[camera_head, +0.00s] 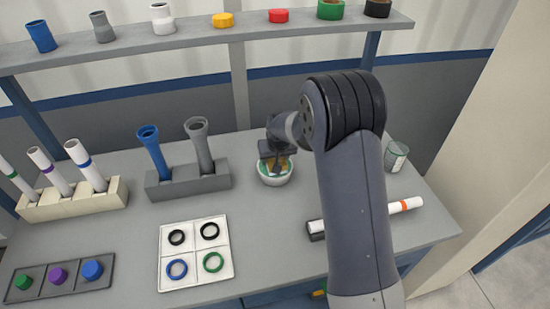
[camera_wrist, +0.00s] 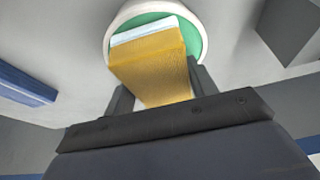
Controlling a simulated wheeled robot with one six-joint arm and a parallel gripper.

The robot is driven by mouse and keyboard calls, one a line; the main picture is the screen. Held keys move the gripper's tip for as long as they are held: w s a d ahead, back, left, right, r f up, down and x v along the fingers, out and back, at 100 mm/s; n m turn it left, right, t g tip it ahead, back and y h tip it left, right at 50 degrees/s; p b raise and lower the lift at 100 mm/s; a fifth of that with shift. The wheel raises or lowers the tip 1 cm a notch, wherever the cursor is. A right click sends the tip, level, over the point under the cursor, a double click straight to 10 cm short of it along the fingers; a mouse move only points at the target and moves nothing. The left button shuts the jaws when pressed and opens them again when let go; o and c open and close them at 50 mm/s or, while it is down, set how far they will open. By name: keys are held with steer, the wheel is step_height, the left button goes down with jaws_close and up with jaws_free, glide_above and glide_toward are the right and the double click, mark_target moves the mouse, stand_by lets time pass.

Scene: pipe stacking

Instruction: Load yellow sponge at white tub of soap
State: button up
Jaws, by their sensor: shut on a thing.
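The white tub of soap (camera_head: 276,179) stands on the table, right of the grey pipe holder, with green soap inside. In the wrist view the white tub (camera_wrist: 112,30) shows its rim and the green soap. The yellow sponge (camera_wrist: 150,65) is between the two fingers of my gripper (camera_wrist: 156,88), which is shut on it. The sponge's pale far end overlaps the green soap in the wrist view; I cannot tell how deep it sits. In the head view my gripper (camera_head: 277,158) is over the tub and mostly hides the sponge.
A grey holder (camera_head: 190,184) with a blue and a grey pipe stands left of the tub. A white tray of rings (camera_head: 196,252) lies in front. A clear beaker (camera_head: 395,156) stands to the right. A shelf (camera_head: 180,43) with pipes and caps runs above the back.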

steer(key=shift+r+p, duration=1.4)
steer(key=shift+r, duration=1.75)
